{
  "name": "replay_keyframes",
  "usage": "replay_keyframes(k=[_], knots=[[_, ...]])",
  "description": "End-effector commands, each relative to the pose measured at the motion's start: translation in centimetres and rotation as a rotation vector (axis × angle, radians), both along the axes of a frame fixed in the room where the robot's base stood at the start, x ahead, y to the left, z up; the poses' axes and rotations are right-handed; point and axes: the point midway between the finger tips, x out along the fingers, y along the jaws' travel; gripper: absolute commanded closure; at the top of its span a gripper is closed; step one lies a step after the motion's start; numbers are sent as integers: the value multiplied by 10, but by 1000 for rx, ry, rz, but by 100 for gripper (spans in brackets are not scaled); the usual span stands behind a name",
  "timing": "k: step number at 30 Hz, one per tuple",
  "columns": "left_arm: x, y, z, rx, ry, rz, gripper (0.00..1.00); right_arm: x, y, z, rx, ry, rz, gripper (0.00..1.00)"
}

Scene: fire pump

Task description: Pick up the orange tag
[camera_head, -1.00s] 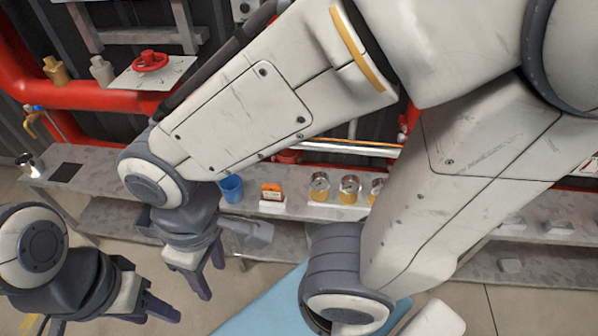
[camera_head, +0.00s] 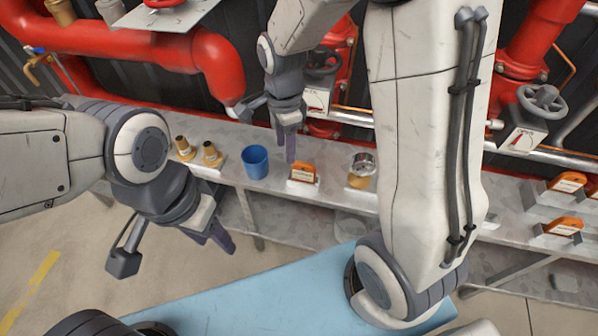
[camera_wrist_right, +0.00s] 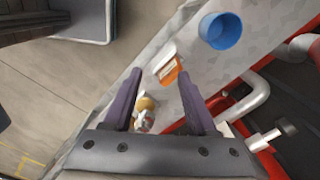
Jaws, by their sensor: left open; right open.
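An orange tag (camera_head: 303,173) stands in a pale holder on the grey bench, just right of a blue cup. My right gripper (camera_head: 291,150) is open and points down close to this tag, overlapping its upper left in the head view. In the right wrist view the tag (camera_wrist_right: 168,71) lies ahead of the gap between the open fingers (camera_wrist_right: 158,88), apart from them. My left gripper (camera_head: 220,238) is open and empty, in front of the bench and lower left of the tag. Two more orange tags, an upper one (camera_head: 569,182) and a lower one (camera_head: 564,226), stand far right.
The blue cup (camera_head: 255,162) is left of the tag, and brass fittings (camera_head: 210,155) stand further left. A gauge (camera_head: 361,165) stands close on the tag's right. Red pipes (camera_head: 210,60) run behind the bench (camera_head: 285,214). My right arm hides part of the bench.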

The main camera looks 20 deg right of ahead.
Motion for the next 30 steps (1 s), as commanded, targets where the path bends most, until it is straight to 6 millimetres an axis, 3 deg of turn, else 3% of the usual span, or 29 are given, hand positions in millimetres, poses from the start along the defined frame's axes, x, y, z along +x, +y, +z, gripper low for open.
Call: replay_keyframes(k=[1, 3, 9, 18, 25, 30], knots=[[0, 0, -17, 0, 0, 0, 50, 11, -15, -28, -4, 10, -152, 43], [0, 0, -25, 0, 0, 0, 50, 23, -31, -46, -7, 12, -336, 43], [0, 0, -35, 0, 0, 0, 50, 40, -58, -75, -12, 16, -632, 43], [0, 0, -42, -1, -1, 0, 50, 41, -60, -118, -13, 19, -670, 43], [0, 0, -45, 0, 0, 0, 50, 41, -59, -136, -12, 18, -668, 43], [0, 0, -50, 0, 0, 0, 50, 40, -59, -163, -13, 20, -668, 43]])
